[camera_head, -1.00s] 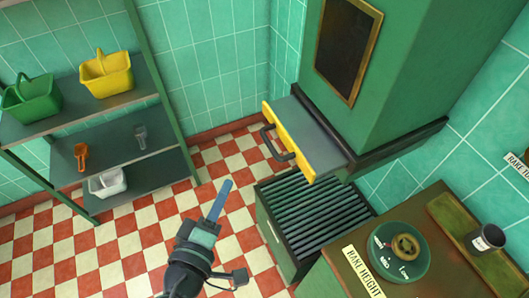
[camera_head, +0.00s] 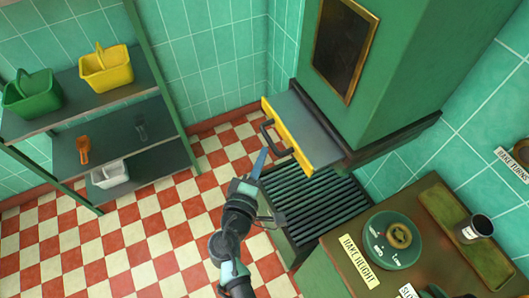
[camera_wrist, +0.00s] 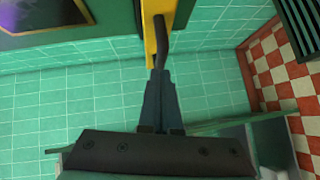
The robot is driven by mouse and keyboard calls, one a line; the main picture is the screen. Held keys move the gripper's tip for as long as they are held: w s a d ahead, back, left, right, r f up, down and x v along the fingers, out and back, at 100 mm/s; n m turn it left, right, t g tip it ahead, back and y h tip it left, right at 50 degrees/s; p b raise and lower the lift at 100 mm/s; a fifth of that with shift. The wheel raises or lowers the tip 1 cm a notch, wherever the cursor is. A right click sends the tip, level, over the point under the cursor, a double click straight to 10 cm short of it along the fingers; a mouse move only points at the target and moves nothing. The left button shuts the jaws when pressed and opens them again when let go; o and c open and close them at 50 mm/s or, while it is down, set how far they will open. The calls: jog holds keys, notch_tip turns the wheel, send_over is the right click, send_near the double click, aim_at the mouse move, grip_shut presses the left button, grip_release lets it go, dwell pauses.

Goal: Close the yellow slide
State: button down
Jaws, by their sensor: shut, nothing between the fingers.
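The yellow slide (camera_head: 291,140) is a drawer-like tray with a yellow front, a grey top and a dark bar handle (camera_head: 270,137). It sticks out from the green cabinet (camera_head: 385,75). My gripper (camera_head: 260,163) is shut and empty, its blue fingers pointing up just below the slide's handle. In the wrist view, the shut fingertips (camera_wrist: 158,75) meet the lower end of the dark handle (camera_wrist: 161,42) in the picture, with the yellow front (camera_wrist: 149,35) behind. I cannot tell whether they touch it.
A slatted dark green unit (camera_head: 315,205) stands below the slide. A counter with a round dial (camera_head: 393,240) and a dark cup (camera_head: 475,229) is at right. A shelf at left holds green (camera_head: 32,95) and yellow baskets (camera_head: 107,72). Checkered floor (camera_head: 130,245) is free between.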

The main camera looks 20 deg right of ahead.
aim_at(294, 147)
jog(key=shift+d+f, duration=0.1)
jog(key=shift+d, duration=0.3)
jog(key=d+b, duration=0.1)
jog(key=d, duration=0.6)
jog(key=shift+w+d+b, duration=0.15)
jog(key=shift+d+b, duration=0.2)
jog(key=shift+d, duration=0.15)
